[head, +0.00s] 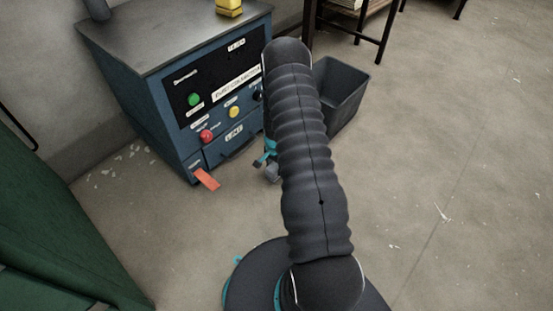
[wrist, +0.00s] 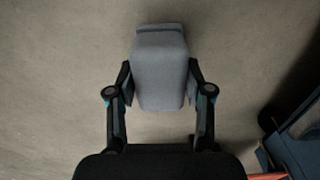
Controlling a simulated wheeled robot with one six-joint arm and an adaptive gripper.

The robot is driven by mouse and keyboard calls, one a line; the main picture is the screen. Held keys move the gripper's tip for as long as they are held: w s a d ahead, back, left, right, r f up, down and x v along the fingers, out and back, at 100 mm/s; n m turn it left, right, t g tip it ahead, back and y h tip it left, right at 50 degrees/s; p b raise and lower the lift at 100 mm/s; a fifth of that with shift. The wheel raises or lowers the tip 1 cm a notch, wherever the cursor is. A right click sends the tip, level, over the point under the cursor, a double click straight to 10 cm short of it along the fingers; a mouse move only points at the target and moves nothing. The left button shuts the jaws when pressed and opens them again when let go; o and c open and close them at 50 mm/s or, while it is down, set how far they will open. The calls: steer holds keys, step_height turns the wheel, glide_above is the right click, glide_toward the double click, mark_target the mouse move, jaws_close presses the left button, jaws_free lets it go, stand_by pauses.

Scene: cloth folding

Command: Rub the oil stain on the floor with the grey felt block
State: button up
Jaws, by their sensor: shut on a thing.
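The grey felt block (wrist: 160,75) is between the two fingers of my gripper (wrist: 160,92) in the wrist view, and the gripper is shut on it. Bare floor shows around the block in that view. In the head view my gripper (head: 267,160) is mostly hidden behind my arm, low in front of the blue cabinet. A small grey part of the block (head: 272,173) shows beneath it. I cannot tell whether the block touches the floor. I see no oil stain in either view; my arm covers part of the floor.
The blue control cabinet (head: 155,95) stands left of my arm, with an orange strip (head: 207,179) sticking out at its base. A dark open bin (head: 347,95) is behind my arm on the right. A green object (head: 50,230) fills the lower left.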

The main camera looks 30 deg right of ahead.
steer(key=shift+r+p, duration=1.25)
steer(key=shift+r, duration=1.55)
